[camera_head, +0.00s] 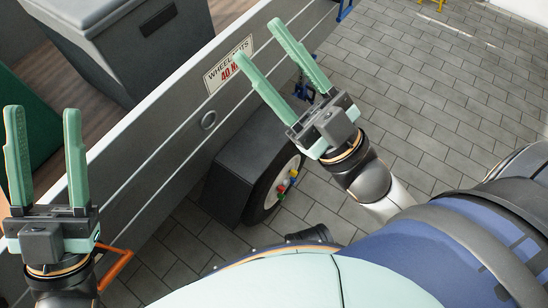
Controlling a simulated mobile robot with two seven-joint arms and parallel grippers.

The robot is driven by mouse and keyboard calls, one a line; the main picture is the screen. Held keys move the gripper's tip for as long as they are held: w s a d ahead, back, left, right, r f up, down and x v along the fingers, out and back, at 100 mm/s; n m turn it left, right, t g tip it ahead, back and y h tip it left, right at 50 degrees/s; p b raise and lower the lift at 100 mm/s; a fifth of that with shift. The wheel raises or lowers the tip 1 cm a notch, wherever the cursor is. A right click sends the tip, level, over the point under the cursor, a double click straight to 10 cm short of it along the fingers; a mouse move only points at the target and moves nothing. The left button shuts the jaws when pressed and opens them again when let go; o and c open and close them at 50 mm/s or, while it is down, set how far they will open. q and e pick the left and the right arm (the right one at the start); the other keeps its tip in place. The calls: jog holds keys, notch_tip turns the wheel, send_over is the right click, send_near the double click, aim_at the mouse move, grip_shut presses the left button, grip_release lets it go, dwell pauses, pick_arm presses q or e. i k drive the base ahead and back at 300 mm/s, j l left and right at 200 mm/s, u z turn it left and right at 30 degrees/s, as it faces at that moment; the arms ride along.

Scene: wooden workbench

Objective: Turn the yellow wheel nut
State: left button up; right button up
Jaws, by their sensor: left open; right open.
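The yellow wheel nut (287,182) is a tiny spot among red and green nuts on the trailer's wheel (266,205), low in the middle of the head view. The nuts are too small to make out their shape or angle. My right gripper (258,42) is open and empty, its fingers pointing up and left across the trailer's side board, above and away from the nuts. My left gripper (43,110) is open and empty at the far left, well away from the wheel.
The grey trailer side (150,150) runs diagonally and carries a "WHEEL NUTS" sign (229,66). A dark mudguard (232,178) covers the wheel's left side. A grey box (125,45) stands in the trailer. An orange handle (118,268) is near my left gripper. Paved floor (440,85) lies open at right.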

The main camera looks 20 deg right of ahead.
aim_at(293, 173)
jog(key=l+u, duration=0.15)
jog(key=u, duration=0.3)
jog(key=l+u, duration=0.15)
jog(key=u, duration=0.3)
jog(key=l+u, duration=0.15)
jog(key=u, duration=0.25)
jog(key=k+l+u, duration=0.55)
jog(key=l+u, duration=0.15)
jog(key=k+l, duration=0.45)
jog(key=k+u, duration=0.05)
